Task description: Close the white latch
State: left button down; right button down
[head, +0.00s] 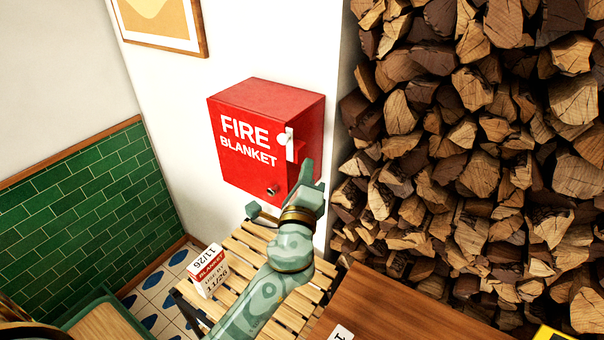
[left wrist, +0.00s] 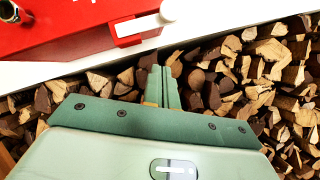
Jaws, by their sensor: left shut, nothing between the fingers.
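The red fire blanket box (head: 238,165) hangs on the white wall, its front marked "FIRE BLANKET". The white latch (head: 290,146) is a short bar at the front's right edge, beside a round white piece. In the left wrist view the white latch (left wrist: 139,25) lies along the red box's edge, with the round white end at its right. My left gripper (head: 308,172) is in front of the box's lower right edge, just below the latch. Its fingers are together and empty in the left wrist view (left wrist: 160,72), apart from the latch. My right gripper is not in view.
A round metal lock (head: 271,191) sits low on the box front. A slatted wooden bench (head: 255,262) stands below, with a red and white card box (head: 208,270) on it. Stacked firewood (head: 470,150) fills the right. A brown wooden top (head: 400,305) is at the lower right.

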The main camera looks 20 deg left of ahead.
aim_at(293, 149)
pick_arm(q)
jog(key=w+a+r+p, duration=0.1)
jog(key=a, duration=0.1)
jog(key=w+a+r+p, duration=0.1)
jog(key=w+a+p, duration=0.1)
jog(key=shift+w+r, duration=0.15)
jog(key=shift+s+a, duration=0.3)
jog(key=shift+w, duration=0.15)
